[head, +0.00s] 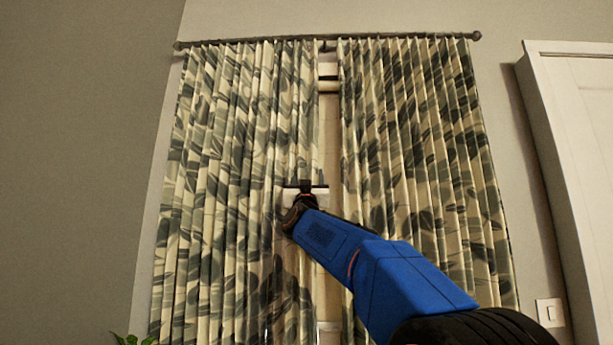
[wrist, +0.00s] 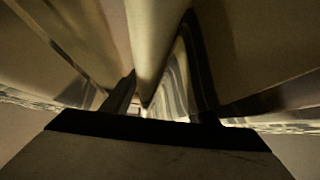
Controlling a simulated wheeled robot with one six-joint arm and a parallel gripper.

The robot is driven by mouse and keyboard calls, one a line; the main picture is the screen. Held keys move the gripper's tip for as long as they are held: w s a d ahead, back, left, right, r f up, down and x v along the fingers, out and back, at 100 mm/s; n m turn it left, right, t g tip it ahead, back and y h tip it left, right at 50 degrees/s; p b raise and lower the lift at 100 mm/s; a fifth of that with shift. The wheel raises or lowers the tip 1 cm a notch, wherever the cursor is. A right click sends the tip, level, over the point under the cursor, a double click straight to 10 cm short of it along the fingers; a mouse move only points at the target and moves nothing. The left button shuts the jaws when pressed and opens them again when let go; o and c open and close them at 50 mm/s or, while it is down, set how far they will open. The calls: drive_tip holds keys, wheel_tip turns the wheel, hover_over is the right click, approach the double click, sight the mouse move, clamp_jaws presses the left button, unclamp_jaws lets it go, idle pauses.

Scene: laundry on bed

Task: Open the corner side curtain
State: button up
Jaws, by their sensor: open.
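The corner side curtain (head: 215,180) is the left one of two leaf-patterned curtains in the head view. It hangs in folds from the rod, and its inner edge lies beside a narrow gap. My gripper (head: 306,185) is open at the inner edge of this curtain, about midway down. In the wrist view, curtain cloth (wrist: 155,40) fills the space close ahead of my gripper (wrist: 165,100), with folds between and around the two dark fingers. I cannot tell whether the fingers touch the cloth.
The right curtain (head: 420,150) hangs beyond the gap, partly behind my arm. The dark rod (head: 325,45) runs above both. A window strip (head: 329,130) shows between them. A white door or cabinet (head: 580,130) and a switch (head: 550,312) are at right; plant leaves (head: 130,340) at bottom left.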

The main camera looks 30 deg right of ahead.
drive_tip(key=shift+x, duration=1.4)
